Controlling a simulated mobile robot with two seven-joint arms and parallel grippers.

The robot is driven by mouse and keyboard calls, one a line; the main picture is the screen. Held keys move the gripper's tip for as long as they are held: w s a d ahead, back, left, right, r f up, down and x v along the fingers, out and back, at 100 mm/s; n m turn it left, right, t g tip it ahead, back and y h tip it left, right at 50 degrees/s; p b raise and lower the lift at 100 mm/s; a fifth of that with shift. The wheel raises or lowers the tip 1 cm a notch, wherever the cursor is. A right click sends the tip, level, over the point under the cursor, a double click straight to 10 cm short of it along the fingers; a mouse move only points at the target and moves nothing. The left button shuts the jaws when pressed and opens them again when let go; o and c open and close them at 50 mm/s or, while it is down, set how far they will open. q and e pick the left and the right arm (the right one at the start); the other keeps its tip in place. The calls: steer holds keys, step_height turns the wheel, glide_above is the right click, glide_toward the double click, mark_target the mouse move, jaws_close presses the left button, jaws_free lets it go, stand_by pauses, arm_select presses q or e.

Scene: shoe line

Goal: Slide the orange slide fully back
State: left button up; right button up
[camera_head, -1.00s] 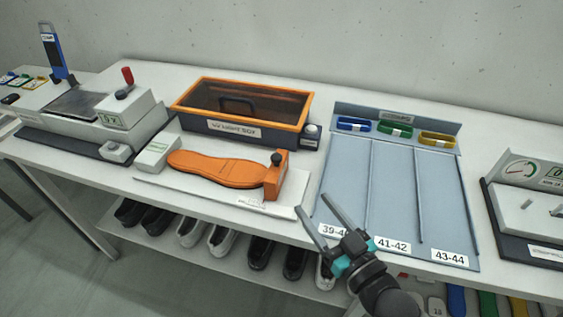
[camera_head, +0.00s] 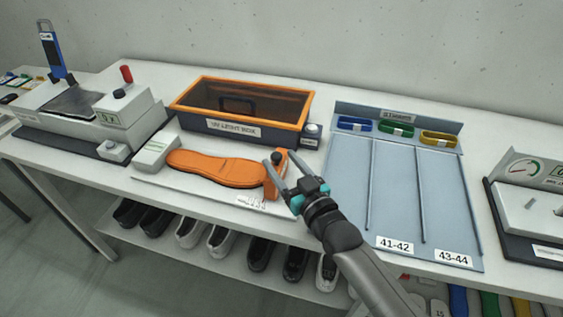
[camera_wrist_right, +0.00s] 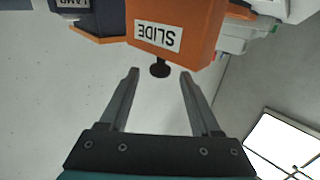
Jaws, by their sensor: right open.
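The orange slide (camera_head: 271,183) is an upright block with a black knob (camera_head: 278,158) on top. It stands at the right end of an orange sole-shaped plate (camera_head: 213,168), on a white base board (camera_head: 185,187). In the right wrist view the slide (camera_wrist_right: 205,25) carries an upside-down SLIDE label. The knob (camera_wrist_right: 160,68) appears between the open fingertips, with gaps on both sides; contact is not visible. My left gripper is not in view.
An orange-rimmed UV light box (camera_head: 235,128) stands behind the plate. A blue-grey sorting tray (camera_head: 400,190) with elastic bands is to the right. A press-like machine (camera_head: 85,125) is at the left. Shoes stand on a shelf below.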

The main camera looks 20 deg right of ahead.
steer(key=shift+w+a, duration=0.1)
steer(key=shift+w, duration=0.25)
jaws_close()
stand_by(0.4)
stand_by(0.9)
